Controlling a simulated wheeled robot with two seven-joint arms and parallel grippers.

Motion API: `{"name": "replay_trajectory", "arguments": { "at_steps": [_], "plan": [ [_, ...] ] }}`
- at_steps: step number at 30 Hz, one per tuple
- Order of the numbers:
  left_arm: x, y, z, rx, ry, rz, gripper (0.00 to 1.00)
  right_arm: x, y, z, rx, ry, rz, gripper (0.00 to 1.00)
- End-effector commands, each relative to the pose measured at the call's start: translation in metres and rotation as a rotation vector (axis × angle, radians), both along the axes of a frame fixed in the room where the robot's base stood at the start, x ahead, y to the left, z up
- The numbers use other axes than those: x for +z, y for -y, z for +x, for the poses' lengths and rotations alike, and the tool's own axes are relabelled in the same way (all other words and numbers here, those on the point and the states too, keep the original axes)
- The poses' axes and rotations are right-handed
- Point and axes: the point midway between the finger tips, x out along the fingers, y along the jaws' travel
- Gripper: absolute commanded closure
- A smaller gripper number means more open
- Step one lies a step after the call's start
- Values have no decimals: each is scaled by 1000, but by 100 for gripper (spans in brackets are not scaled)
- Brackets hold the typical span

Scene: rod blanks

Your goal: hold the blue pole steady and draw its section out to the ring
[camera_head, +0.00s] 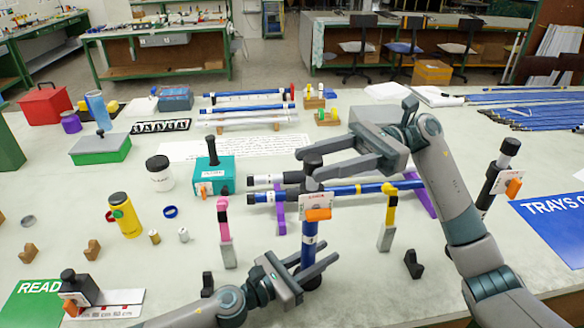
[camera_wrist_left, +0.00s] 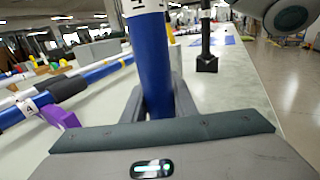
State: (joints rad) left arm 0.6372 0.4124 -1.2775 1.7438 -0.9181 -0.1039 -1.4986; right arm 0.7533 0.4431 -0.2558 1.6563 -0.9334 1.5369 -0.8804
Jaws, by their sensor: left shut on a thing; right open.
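An upright blue pole (camera_head: 309,240) stands near the table's front middle. It has a black top (camera_head: 312,162), a white collar with an orange lever (camera_head: 318,214), and white bands below it. My left gripper (camera_head: 313,271) is shut on the lower blue part, which also shows between its fingers in the left wrist view (camera_wrist_left: 155,75). My right gripper (camera_head: 307,164) is open at the black top, its fingers on either side of it in the picture. I cannot tell whether they touch it. I cannot make out a ring mark on the pole's section.
Another upright black pole (camera_head: 490,180) with an orange lever stands right. A loose blue ring (camera_head: 170,212), a yellow bottle (camera_head: 125,215) and a teal box (camera_head: 215,176) are left. A blue sign (camera_head: 555,225) lies right.

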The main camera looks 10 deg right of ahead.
Motion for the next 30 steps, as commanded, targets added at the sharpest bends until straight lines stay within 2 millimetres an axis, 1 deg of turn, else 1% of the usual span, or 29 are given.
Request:
{"name": "replay_trajectory", "arguments": {
  "at_steps": [1,3,6,10,15,23,24,29,30],
  "plan": [
    [0,0,0,0,0,-1,100,0,-9,-3,2,0,0,56],
    [0,0,0,0,0,-1,100,0,-20,-7,3,1,1,56],
    [0,0,0,0,0,-1,100,-1,-33,-11,2,-1,0,56],
    [0,0,0,0,0,-1,100,0,-46,-14,0,0,0,56],
    [0,0,0,0,0,-1,100,0,-53,-17,0,0,-1,56],
    [0,0,0,0,0,-1,100,0,-54,-17,0,-1,0,56],
    [0,0,0,0,0,-1,100,0,-54,-17,0,-1,0,60],
    [0,0,0,0,0,-1,100,0,-54,-17,0,-1,-1,99],
    [0,0,0,0,0,-1,100,0,-54,-17,0,-1,-1,100]
  ]
}}
